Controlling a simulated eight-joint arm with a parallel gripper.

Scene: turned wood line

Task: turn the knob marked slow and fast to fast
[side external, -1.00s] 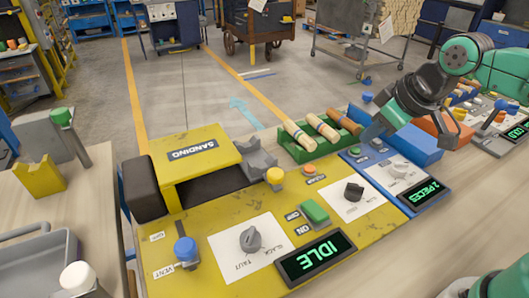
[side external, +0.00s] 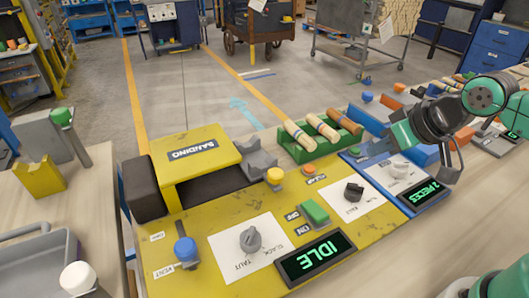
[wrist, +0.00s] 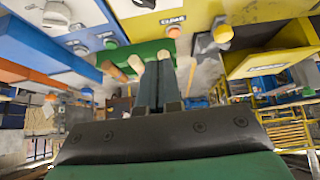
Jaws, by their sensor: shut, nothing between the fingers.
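Two dark and grey knobs stand on white cards on the yellow panel in the side view. The grey knob (side external: 250,239) has a card reading SLACK and TAUT. The black knob (side external: 353,192) has a card whose lettering is too small to read surely. A pale knob (side external: 400,171) sits on a third white card on the blue panel, its lettering also unreadable. My gripper (wrist: 151,68) is shut and empty. In the side view it hangs above the blue panel's right part, apart from all the knobs; its fingertips are hard to make out there.
A green rack (side external: 318,140) of turned wooden pieces stands behind the panels. Near the knobs are a green switch (side external: 315,211), an orange button (side external: 309,170), a yellow-topped lever (side external: 275,176) and an IDLE display (side external: 316,257). A 2 PIECES display (side external: 422,192) is below my gripper.

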